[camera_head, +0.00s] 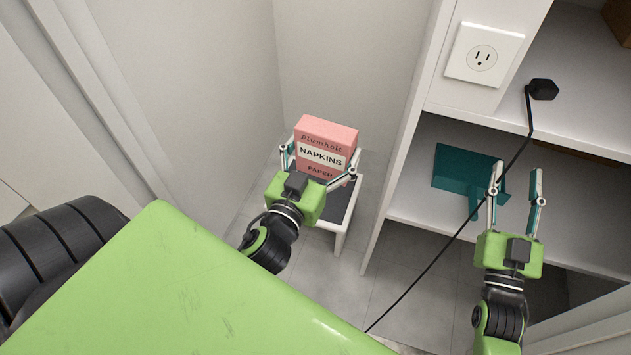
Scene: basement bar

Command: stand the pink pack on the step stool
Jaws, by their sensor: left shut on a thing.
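The pink pack (322,143), a box lettered "Plumholt NAPKINS PAPER", is upright at the middle of the head view. My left gripper (318,172) is shut on it, with a finger at each side of its lower part. The step stool (345,217), white with a dark top, is under and behind the gripper. The pack's lower edge is hidden by my gripper, so I cannot tell whether it touches the stool top. My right gripper (516,190) is open and empty, in front of the shelves at the right.
A white shelf unit (398,150) stands right of the stool, with a teal object (462,168) on a shelf. A black cord (448,245) with a plug (543,89) hangs across it. An outlet (483,54) is above. Walls close in behind and left of the stool.

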